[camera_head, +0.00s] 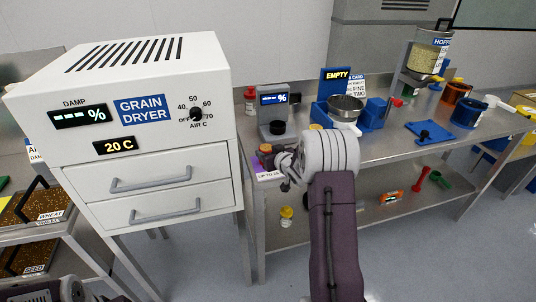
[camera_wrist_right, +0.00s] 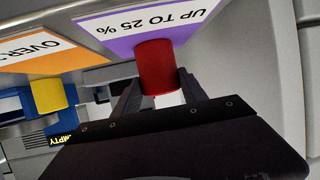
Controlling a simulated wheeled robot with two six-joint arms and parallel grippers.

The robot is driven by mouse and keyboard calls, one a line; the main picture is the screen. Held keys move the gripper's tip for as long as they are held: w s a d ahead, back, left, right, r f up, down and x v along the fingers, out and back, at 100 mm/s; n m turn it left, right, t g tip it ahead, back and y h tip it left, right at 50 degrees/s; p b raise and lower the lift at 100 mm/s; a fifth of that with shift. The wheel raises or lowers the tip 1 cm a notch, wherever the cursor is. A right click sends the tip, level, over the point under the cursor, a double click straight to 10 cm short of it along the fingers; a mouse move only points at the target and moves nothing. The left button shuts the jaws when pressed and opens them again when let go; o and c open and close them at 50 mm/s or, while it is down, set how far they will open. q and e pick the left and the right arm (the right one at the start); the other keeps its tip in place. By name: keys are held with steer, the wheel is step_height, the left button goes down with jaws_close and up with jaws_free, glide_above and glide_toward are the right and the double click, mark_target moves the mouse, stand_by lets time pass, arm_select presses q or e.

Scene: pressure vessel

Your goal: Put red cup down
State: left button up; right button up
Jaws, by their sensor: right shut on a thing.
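The red cup (camera_wrist_right: 157,66) is between the two fingers of my right gripper (camera_wrist_right: 160,98), which is shut on it, in the wrist view. The cup is in front of the purple card (camera_wrist_right: 150,28) marked "UP TO 25 %". I cannot tell whether the cup touches the card. In the head view my right gripper (camera_head: 284,170) is at the left front corner of the steel table, by the purple card (camera_head: 264,175). My wrist mostly hides the cup there. My left gripper is not in view.
A yellow cup (camera_wrist_right: 48,95) is by an orange card (camera_wrist_right: 40,48) beside the purple one. The grain dryer (camera_head: 150,110) stands left of the steel table (camera_head: 400,147). A grey meter (camera_head: 272,112) and a metal bowl (camera_head: 346,107) stand behind my wrist.

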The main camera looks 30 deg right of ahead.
steer(key=shift+s+f, duration=0.1)
steer(key=o, duration=1.4)
steer(key=shift+o, duration=0.2)
steer(key=shift+r, duration=0.4)
steer(key=d+v, duration=0.1)
steer(key=v, duration=1)
steer(key=s+a+f+g, duration=0.6)
steer(key=s+a, duration=0.3)
steer(key=s, duration=0.2)
steer(key=s+a+f+g+y, duration=0.1)
steer(key=s+a+f+g, duration=0.5)
steer(key=s+a, duration=0.4)
steer(key=shift+s+n+p, duration=0.3)
steer(key=shift+s+n, duration=0.1)
steer(key=shift+s, duration=0.15)
